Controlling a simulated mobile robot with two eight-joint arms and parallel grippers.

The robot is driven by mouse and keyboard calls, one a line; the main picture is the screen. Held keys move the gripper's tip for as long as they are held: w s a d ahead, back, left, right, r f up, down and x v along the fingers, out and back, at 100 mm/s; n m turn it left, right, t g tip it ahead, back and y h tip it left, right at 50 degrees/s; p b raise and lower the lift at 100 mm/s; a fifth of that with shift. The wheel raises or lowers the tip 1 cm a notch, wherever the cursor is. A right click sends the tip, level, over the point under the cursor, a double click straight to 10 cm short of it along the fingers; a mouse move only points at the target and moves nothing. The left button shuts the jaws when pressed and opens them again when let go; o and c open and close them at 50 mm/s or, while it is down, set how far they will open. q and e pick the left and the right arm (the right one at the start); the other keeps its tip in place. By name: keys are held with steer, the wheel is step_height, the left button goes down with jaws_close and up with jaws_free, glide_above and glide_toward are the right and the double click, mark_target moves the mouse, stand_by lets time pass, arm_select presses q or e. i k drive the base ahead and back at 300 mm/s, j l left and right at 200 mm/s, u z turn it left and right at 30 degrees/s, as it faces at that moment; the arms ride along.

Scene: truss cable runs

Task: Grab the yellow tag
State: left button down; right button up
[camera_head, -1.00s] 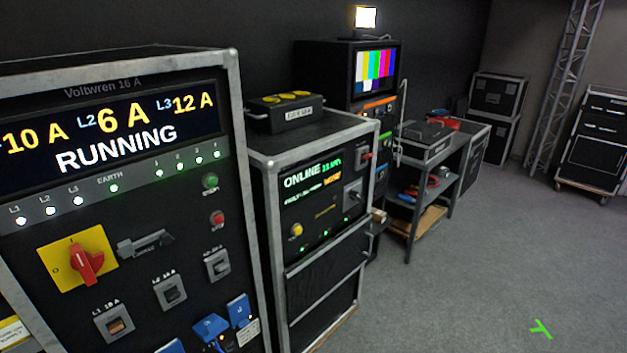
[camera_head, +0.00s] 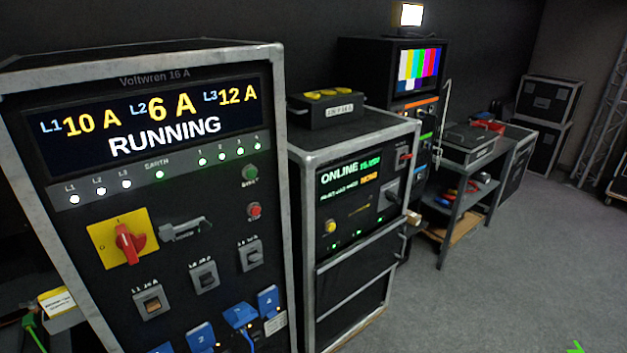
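No separate yellow tag is clearly recognisable in the head view. A small yellow item with a white, printed face (camera_head: 57,302) shows at the lower left, beside the left edge of the front power cabinet. I cannot tell whether it is a tag or a labelled box, and its print is too small to read. A yellow plate (camera_head: 103,236) with a red rotary switch (camera_head: 130,243) is on the front of the power cabinet. Neither of my grippers is in view.
The power cabinet (camera_head: 190,170) reads RUNNING and has blue sockets (camera_head: 240,315) low down. A second rack case (camera_head: 345,283) reads ONLINE and carries a black box (camera_head: 327,110). A grey cart (camera_head: 470,195) stands beyond. The grey floor (camera_head: 520,270) at right is open.

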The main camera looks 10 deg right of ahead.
mark_target(60, 300)
steer(key=u, duration=1.5)
steer(key=z, duration=0.4)
steer(key=i+j+z, duration=0.1)
steer(key=j+z, duration=0.2)
steer(key=i+j+z, duration=0.1)
steer(key=j+z, duration=0.2)
steer(key=i+j+z, duration=0.1)
steer(key=j+z, duration=0.55)
steer(key=j, duration=0.65)
